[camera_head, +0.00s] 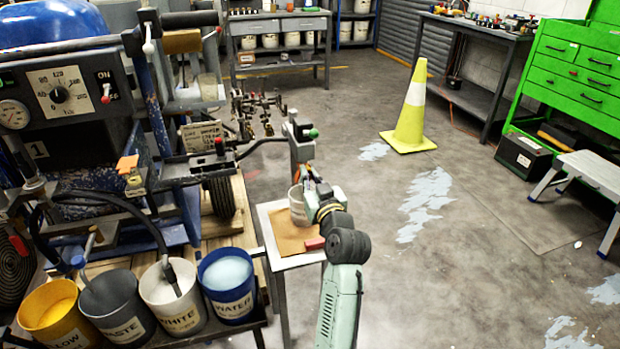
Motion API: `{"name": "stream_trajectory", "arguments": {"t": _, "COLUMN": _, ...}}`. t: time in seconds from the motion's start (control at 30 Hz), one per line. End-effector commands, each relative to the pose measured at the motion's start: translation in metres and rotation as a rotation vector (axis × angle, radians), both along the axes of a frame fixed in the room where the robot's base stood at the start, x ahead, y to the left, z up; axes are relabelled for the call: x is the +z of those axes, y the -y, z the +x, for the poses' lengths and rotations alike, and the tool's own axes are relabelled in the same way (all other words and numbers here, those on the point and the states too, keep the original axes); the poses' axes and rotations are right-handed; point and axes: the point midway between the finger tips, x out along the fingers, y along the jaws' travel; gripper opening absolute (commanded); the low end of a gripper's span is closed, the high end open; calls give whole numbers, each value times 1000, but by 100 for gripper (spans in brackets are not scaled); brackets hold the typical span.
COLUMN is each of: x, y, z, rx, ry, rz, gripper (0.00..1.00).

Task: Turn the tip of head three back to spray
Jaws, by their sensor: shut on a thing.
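My gripper (311,178) is small in view, at the end of my pale green arm, above a small side table (283,262) and just below a grey post (302,150) with red and green knobs. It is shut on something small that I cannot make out. Several spray heads (258,108) appear clustered on a bar at the back of the blue line striper (160,120), up and left of my gripper. I cannot tell which is head three, or which way its tip points.
A white pot (297,206) stands on the side table beside my gripper, near a red block (314,243). Yellow, grey, white and blue buckets (228,300) stand in front of the striper. A yellow cone (413,112) stands on open floor to the right.

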Motion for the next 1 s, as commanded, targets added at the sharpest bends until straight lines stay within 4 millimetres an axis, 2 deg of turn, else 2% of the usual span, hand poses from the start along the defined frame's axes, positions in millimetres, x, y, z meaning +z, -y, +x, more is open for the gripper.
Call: {"name": "stream_trajectory", "arguments": {"t": 1.0, "x": -2, "y": 0, "z": 0, "rx": -1, "ry": 135, "rz": -411, "gripper": 0}}
